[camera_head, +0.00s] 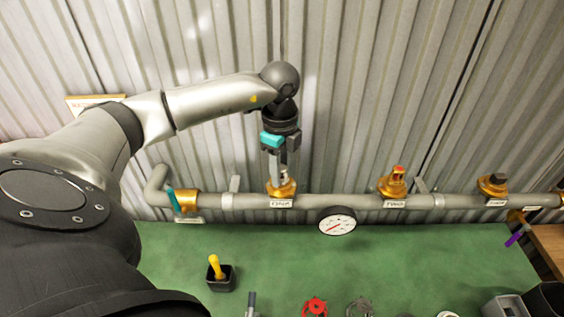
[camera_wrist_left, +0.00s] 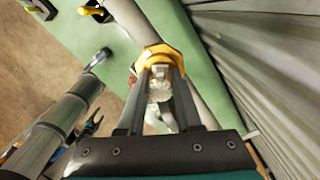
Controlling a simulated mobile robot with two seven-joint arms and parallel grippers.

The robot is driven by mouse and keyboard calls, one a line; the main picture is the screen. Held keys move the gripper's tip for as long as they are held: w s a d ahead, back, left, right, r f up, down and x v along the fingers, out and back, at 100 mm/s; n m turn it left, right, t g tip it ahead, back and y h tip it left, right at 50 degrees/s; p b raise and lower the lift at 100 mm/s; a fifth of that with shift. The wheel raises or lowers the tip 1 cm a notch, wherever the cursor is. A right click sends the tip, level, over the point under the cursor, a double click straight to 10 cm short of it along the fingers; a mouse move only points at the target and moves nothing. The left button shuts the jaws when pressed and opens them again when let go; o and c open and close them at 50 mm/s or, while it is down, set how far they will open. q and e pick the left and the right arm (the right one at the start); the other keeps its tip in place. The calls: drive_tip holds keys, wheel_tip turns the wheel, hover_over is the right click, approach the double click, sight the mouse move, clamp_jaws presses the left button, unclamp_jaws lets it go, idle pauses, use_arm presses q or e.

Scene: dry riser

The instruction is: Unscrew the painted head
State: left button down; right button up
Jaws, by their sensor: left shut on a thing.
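The head sits upright at the brass fitting (camera_wrist_left: 150,56) on the grey pipe. The fingers hide its sides, and I cannot see its thread. The same fitting shows in the head view (camera_head: 281,190). A small dark and blue shape at the lower left of the wrist view may be my right gripper, but its jaws are unclear.
The pipe (camera_head: 350,201) runs along a corrugated wall. It carries other brass fittings (camera_head: 393,187) (camera_head: 492,187), a teal-handled valve (camera_head: 184,200) and a gauge (camera_head: 337,221). The green bench (camera_head: 290,255) below holds a black box (camera_head: 221,279) with a yellow handle and a red wheel (camera_head: 315,307).

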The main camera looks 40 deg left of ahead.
use_arm(q)
drive_tip(key=shift+s+a, duration=0.2)
drive_tip(key=shift+a, duration=0.1)
drive_tip(key=n+p, duration=0.1)
drive_tip(key=n, duration=0.3)
drive_tip(key=shift+p, duration=0.35)
drive_tip(key=shift+n+p, duration=0.3)
drive_tip(key=shift+n, duration=0.7)
drive_tip(key=c, duration=1)
unclamp_jaws()
drive_tip(key=o, duration=0.3)
drive_tip(key=shift+s+a, duration=0.1)
drive_tip(key=shift+s, duration=0.05)
drive_tip(key=shift+o, duration=1.2)
drive_tip(key=shift+d, duration=0.2)
